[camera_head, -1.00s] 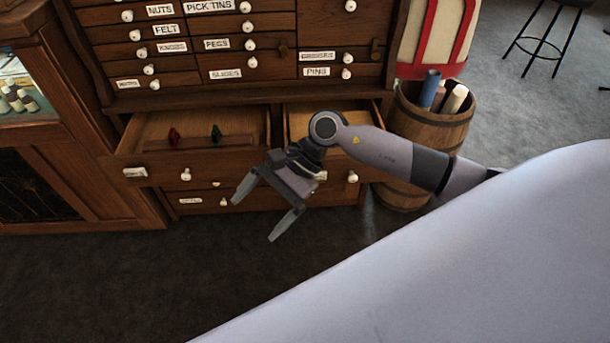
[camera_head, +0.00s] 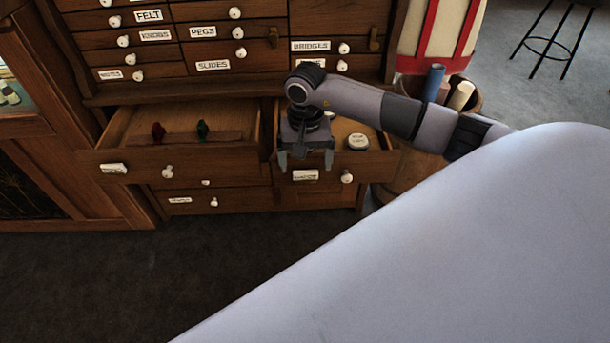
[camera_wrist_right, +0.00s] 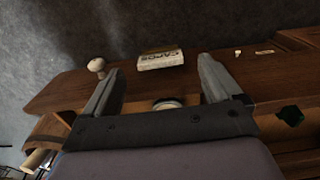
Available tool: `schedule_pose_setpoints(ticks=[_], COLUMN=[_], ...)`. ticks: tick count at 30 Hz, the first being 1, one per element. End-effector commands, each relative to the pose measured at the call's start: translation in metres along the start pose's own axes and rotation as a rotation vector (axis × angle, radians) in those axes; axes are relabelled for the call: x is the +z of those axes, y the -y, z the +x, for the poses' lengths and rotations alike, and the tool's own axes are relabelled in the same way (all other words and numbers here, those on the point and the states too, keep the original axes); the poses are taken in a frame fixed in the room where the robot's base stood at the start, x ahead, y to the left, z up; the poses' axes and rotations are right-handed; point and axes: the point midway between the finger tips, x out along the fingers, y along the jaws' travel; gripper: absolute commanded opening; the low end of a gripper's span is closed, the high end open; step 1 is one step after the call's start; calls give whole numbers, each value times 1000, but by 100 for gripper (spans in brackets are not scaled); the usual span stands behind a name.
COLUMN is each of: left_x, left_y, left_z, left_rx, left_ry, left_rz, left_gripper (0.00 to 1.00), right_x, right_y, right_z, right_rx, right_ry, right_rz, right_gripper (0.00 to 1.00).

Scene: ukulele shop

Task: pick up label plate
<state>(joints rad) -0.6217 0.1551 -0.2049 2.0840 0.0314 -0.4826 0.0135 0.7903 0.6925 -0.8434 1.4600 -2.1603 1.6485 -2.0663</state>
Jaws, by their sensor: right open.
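A white label plate (camera_head: 305,175) sits at the front panel of the open lower right drawer (camera_head: 375,167). In the right wrist view the plate (camera_wrist_right: 160,59) reads "CAPOS" and lies just past and between my fingertips, apart from them. My right gripper (camera_head: 306,158) is open and empty, pointing down over that drawer's front edge, just above the plate in the head view. My left gripper is not in view.
A white knob (camera_head: 346,177) sits beside the plate. A round white-topped item (camera_head: 358,141) lies inside the drawer. The open left drawer (camera_head: 180,165) holds red and green items. A barrel (camera_head: 405,170) stands to the right. The dark floor in front is clear.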

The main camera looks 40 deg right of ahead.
Motion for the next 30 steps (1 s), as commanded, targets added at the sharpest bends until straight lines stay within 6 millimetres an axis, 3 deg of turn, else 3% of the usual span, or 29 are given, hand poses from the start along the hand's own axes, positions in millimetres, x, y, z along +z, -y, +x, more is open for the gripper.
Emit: schedule_pose_setpoints(ticks=[4,13,18,19,30], left_x=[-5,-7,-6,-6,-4], left_y=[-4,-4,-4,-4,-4], left_z=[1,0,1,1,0], left_rx=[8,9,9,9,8], left_ry=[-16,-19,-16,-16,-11], left_rz=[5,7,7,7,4], left_gripper=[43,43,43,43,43], right_x=[0,0,0,0,0], right_y=[1,0,0,0,1], right_z=[21,25,25,25,20], right_rx=[-2,-1,-1,-1,-3], right_ry=[1,0,0,0,-2], right_rz=[0,1,1,1,0], right_gripper=[92,92,36,32,32])
